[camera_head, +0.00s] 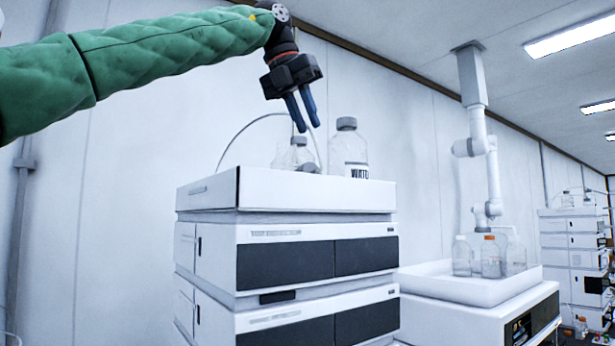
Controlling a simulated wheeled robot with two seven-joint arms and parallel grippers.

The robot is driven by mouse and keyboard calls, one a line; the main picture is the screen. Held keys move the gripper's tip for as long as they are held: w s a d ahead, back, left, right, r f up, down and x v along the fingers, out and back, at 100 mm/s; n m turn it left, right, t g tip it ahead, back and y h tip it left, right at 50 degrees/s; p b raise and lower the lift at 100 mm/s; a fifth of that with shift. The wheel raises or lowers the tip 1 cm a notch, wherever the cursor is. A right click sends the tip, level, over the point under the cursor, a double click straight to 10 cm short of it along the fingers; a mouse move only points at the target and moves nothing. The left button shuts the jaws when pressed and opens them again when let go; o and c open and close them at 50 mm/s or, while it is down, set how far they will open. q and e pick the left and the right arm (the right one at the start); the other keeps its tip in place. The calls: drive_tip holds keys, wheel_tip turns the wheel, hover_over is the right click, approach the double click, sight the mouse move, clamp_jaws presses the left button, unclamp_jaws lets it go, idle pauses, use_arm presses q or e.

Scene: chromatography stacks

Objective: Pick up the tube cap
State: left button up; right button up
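A small grey rounded piece (308,167), which looks like the tube cap, shows just above the front rim of the white top tray (290,190). A thin pale tube (240,130) arches down near it. The tray rim hides its lower part. My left gripper (309,127) hangs above it, fingers pointing down, with a visible gap between the two blue fingers. The gripper is apart from the cap and the bottles. My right gripper is not in view.
In the tray, a clear grey-capped bottle (348,150) stands right of the cap, and another bottle (293,153) stands close behind it. The tray tops a stack of white and black modules (290,262). A white ceiling-hung arm (478,145) is above bottles at right.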

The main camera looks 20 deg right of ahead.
sight(316, 144)
use_arm(q)
drive_tip(key=shift+s+d+f+p, duration=0.15)
drive_tip(key=shift+d+f+p, duration=0.05)
drive_tip(key=shift+f+p, duration=0.15)
drive_tip(key=shift+d+f+p, duration=0.15)
drive_tip(key=shift+f+p, duration=0.15)
drive_tip(key=shift+p, duration=0.05)
drive_tip(key=f+p, duration=0.1)
drive_tip(key=w+d+f+p, duration=0.1)
drive_tip(key=shift+w+d+f, duration=0.15)
drive_tip(key=shift+f, duration=0.2)
drive_tip(key=shift+d+f, duration=0.1)
drive_tip(key=shift+f, duration=0.25)
drive_tip(key=shift+s+d+f, duration=0.15)
drive_tip(key=shift+s+f, duration=0.05)
drive_tip(key=shift+f, duration=0.15)
drive_tip(key=shift+w, duration=0.1)
clamp_jaws()
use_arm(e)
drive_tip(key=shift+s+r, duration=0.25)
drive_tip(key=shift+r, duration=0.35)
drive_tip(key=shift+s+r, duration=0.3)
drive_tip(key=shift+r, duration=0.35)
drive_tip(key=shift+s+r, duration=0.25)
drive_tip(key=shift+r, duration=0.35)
